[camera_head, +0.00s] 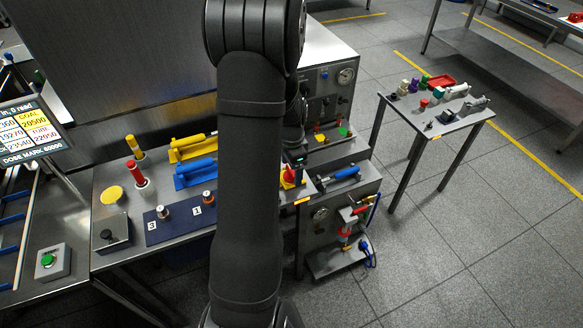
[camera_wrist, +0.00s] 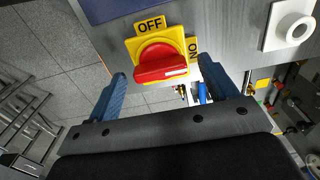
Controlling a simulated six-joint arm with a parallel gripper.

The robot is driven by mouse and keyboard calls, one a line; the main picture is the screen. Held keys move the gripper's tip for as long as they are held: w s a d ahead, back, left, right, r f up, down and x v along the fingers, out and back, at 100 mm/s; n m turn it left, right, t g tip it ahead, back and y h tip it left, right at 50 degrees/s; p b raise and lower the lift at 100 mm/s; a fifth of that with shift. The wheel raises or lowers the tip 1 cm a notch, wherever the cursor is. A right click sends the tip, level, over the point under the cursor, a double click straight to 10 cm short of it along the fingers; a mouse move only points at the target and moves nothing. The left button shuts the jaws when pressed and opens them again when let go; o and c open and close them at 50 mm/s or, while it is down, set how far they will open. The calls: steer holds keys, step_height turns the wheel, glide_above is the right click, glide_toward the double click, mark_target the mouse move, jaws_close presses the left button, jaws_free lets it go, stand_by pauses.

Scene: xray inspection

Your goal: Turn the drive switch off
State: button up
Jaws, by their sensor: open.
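The drive switch (camera_wrist: 160,62) is a red rotary knob on a yellow plate, with an OFF label (camera_wrist: 149,25) above it and an ON label (camera_wrist: 193,48) to its right in the wrist view. The knob's bar lies nearly level, and its white mark is at the right end, on the ON side. My gripper (camera_wrist: 163,68) is open, with one blue finger on each side of the knob and a gap to both. In the head view the switch (camera_head: 291,178) is partly hidden by my arm.
A white ring-shaped fitting (camera_wrist: 291,28) is right of the switch in the wrist view. In the head view, a blue-handled tool (camera_head: 340,174) lies right of the switch. Blue (camera_head: 196,173) and yellow (camera_head: 192,147) handled tools lie left of my arm. A gauge panel (camera_head: 335,85) stands behind.

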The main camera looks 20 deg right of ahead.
steer(key=shift+f, duration=0.25)
steer(key=c, duration=1)
